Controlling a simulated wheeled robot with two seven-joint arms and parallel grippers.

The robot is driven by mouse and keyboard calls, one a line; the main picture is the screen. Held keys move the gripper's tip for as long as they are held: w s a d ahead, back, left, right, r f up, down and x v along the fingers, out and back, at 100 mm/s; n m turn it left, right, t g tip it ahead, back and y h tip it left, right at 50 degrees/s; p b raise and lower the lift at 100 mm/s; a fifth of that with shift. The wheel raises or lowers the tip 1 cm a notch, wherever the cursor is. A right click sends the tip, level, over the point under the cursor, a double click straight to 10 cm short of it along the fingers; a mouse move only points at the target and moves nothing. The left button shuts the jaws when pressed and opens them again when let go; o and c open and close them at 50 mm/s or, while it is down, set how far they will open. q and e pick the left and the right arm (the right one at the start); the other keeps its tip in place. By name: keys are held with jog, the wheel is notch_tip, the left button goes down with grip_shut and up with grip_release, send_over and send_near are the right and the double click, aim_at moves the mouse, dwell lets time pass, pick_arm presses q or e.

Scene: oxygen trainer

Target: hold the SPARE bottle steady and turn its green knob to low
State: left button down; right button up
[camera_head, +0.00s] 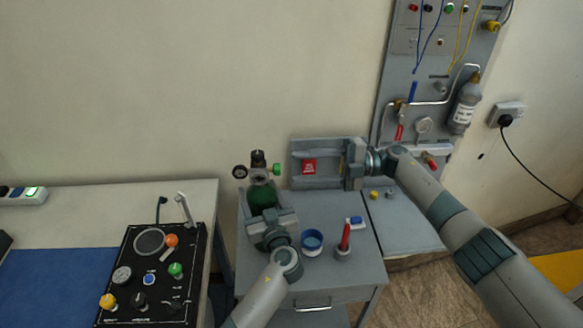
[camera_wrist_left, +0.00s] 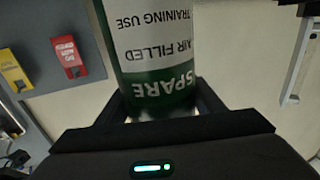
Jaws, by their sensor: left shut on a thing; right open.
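The SPARE bottle (camera_head: 262,195) is green and stands upright on the grey cabinet in the head view. Its green knob (camera_head: 277,169) sticks out on the right of the valve top, and a round gauge (camera_head: 240,172) is on the left. In the left wrist view the bottle (camera_wrist_left: 155,45) shows its white label with SPARE upside down, between the fingers. My left gripper (camera_head: 267,215) is shut on the bottle's body from the front. My right gripper (camera_head: 343,164) is open and empty, to the right of the knob and apart from it. The knob's setting is too small to read.
A grey panel (camera_head: 303,170) with a red tag stands behind my right gripper. A blue-rimmed cup (camera_head: 312,242), a red stick in a holder (camera_head: 345,240) and a small blue-and-white item (camera_head: 355,222) are on the cabinet. A black control panel (camera_head: 150,275) lies at the left.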

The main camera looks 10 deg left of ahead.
jog(key=v, duration=0.7)
jog(key=shift+w, duration=0.1)
pick_arm(q)
jog(key=shift+c, duration=2.2)
grip_release()
jog(key=v, duration=1.2)
jog(key=shift+w+d, duration=0.15)
jog(key=shift+d, duration=0.05)
pick_arm(e)
jog(key=shift+d, duration=0.2)
